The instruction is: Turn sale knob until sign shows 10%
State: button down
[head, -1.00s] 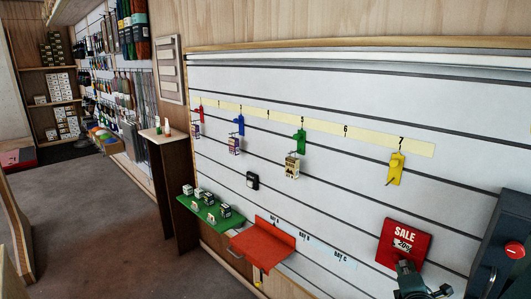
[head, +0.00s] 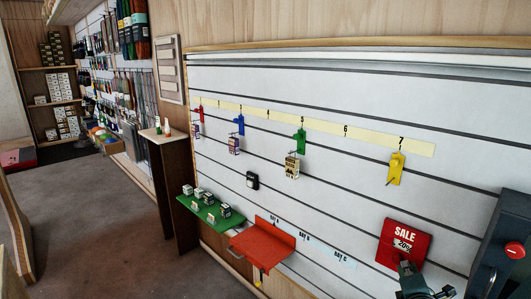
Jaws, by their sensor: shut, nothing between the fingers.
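The red SALE sign (head: 392,257) is on the white slatted wall at the lower right. Its white label (head: 403,246) reads 20%. No knob can be made out on the sign; my gripper covers its lower right part. My gripper (head: 437,292) is at the bottom edge of the head view, in front of the sign's lower right corner. It is shut and holds nothing. Whether it touches the sign cannot be told.
A dark box (head: 490,262) with a red round button (head: 515,250) stands close to the right of the sign. A red shelf (head: 263,242) and a green shelf (head: 207,213) jut out at left. Colored hooks, including a yellow one (head: 396,170), hang above.

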jog(key=s+a+r, duration=0.2)
jog(key=s+a, duration=0.1)
jog(key=a, duration=0.2)
jog(key=shift+s+a, duration=0.35)
jog(key=shift+w+d, duration=0.1)
dwell(0.4)
jog(key=w+d, duration=0.4)
jog(key=shift+w+d, duration=0.4)
dwell(0.4)
jog(key=shift+w+a+f, duration=0.1)
jog(key=shift+a+f, duration=0.05)
jog(key=shift+f, duration=0.1)
dwell(0.9)
jog(key=shift+s+d+f, duration=0.25)
jog(key=shift+d+f, duration=0.1)
jog(key=shift+f, duration=0.1)
dwell(0.4)
jog(key=shift+s+f, duration=0.1)
jog(key=shift+f, duration=0.35)
dwell(0.5)
jog(key=shift+s+d+r, duration=0.1)
jog(key=shift+s+d, duration=0.15)
jog(key=shift+d, duration=0.1)
jog(key=shift+a+r, duration=0.1)
jog(key=shift+a, duration=0.05)
dwell(0.6)
